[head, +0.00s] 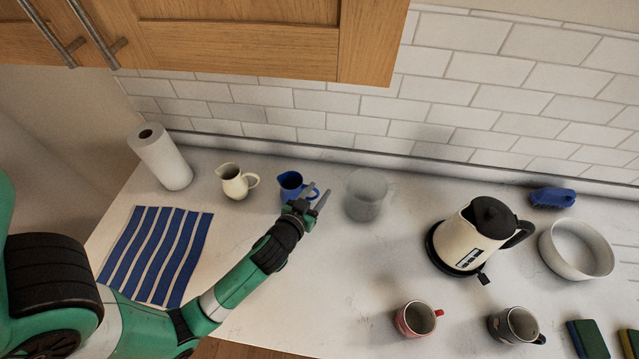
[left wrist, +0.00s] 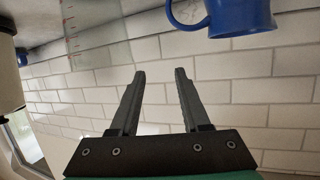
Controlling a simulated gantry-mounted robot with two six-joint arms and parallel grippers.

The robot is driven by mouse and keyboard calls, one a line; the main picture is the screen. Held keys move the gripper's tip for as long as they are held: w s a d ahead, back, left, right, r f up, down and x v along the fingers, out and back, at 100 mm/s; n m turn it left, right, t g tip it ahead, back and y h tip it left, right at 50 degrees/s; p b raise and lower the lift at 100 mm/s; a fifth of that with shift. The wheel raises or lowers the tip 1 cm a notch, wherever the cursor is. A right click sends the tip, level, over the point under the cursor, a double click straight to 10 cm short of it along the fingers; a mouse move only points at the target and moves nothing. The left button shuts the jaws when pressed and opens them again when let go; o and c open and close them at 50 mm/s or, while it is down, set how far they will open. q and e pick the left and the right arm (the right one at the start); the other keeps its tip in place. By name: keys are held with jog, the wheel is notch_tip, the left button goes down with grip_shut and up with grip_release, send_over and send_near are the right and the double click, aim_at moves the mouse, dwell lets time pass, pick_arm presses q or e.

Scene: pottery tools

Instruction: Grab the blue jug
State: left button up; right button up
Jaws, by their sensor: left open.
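The blue jug (head: 289,183) stands upright on the counter near the back wall, between a cream jug and a clear glass container. My left gripper (head: 317,193) is open, just right of the jug, and overlaps its handle side in the head view. In the left wrist view, the blue jug (left wrist: 240,17) is at the top right, cut off by the frame edge. There the open, empty fingers (left wrist: 157,78) point at the tiled wall, with the jug outside the gap between them. Contact cannot be told. My right gripper is not in view.
A cream jug (head: 236,182) stands left of the blue jug, and a clear glass container (head: 365,195) stands right of it. A kettle (head: 472,236), mugs (head: 416,318) and a white bowl (head: 577,249) are farther right. A paper roll (head: 164,159) and striped cloth (head: 155,252) are left.

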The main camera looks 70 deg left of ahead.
aim_at(299, 193)
pick_arm(q)
jog(key=s+f+g+b, duration=0.1)
jog(key=s+f+b, duration=0.1)
jog(key=s+f, duration=0.35)
jog(key=x, duration=0.7)
jog(key=shift+w+d+f, duration=0.1)
jog(key=shift+w, duration=0.45)
jog(key=x, duration=0.2)
jog(key=b+x, duration=0.1)
jog(key=x, duration=0.1)
jog(key=shift+w+d+f, duration=0.1)
jog(key=shift+w+f, duration=0.1)
jog(key=shift+w, duration=0.25)
jog(key=shift+w+a+f, duration=0.15)
jog(key=shift+w+a, duration=0.1)
jog(key=shift+a, duration=0.05)
grip_shut()
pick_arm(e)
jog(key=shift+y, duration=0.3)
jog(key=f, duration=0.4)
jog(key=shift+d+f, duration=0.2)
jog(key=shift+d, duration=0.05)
